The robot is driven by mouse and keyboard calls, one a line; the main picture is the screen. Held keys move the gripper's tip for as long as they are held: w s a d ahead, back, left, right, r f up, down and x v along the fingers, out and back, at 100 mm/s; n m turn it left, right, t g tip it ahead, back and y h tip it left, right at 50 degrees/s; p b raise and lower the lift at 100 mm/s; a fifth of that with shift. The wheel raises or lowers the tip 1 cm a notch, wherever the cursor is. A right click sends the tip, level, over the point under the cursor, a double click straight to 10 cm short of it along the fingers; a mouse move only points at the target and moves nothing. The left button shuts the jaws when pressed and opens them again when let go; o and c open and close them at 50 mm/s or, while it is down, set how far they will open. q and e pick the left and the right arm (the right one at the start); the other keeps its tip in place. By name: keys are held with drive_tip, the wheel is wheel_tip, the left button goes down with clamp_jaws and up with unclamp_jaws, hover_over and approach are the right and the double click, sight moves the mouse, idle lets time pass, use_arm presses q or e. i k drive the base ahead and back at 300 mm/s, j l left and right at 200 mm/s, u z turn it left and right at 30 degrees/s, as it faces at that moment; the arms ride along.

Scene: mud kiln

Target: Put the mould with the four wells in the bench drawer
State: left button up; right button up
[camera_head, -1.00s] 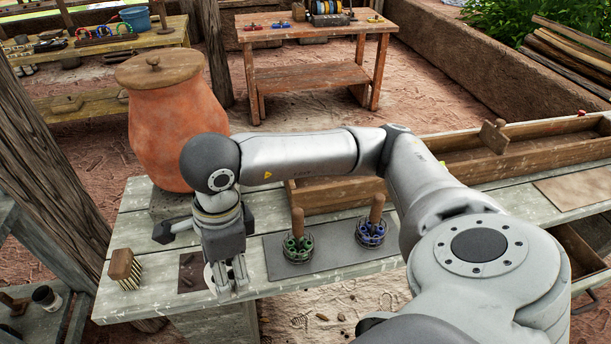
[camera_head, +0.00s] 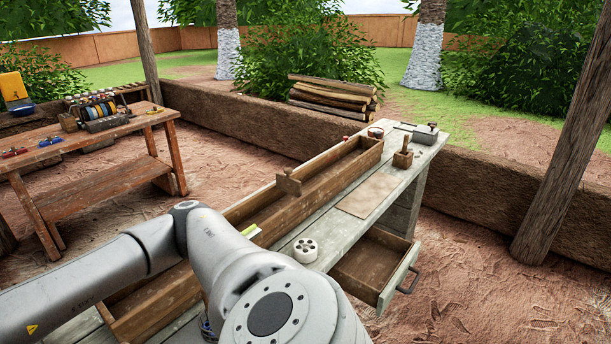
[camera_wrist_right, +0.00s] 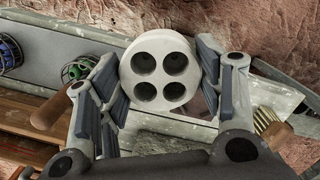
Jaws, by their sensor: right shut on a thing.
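The mould with four wells (camera_wrist_right: 158,76), a pale round block, shows in the right wrist view between the fingers of my right gripper (camera_wrist_right: 166,66). The gripper is shut on its sides, and its wells face the camera. Whether the mould is clear of the bench I cannot tell. In the head view my right arm runs out at the left, so that gripper and mould are hidden there. The bench drawer (camera_head: 372,264) stands pulled open at the right of the bench, and its visible inside looks empty. My left gripper is in neither current view.
Another pale round mould with several holes (camera_head: 306,250) stands on the bench beside the drawer. A long wooden trough (camera_head: 330,190) runs along the bench. A brown board (camera_head: 369,195) lies behind the drawer. The wrist view shows green (camera_wrist_right: 74,72) and blue (camera_wrist_right: 8,54) tools and a brush (camera_wrist_right: 268,124).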

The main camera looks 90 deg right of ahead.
sight(365, 265)
drive_tip(key=k+l, duration=0.85)
drive_tip(key=k+l+z, duration=0.1)
drive_tip(key=z, duration=0.35)
drive_tip(key=l+z, duration=0.15)
drive_tip(key=z, duration=0.25)
drive_tip(key=k+l+z, duration=0.1)
drive_tip(key=z, duration=0.35)
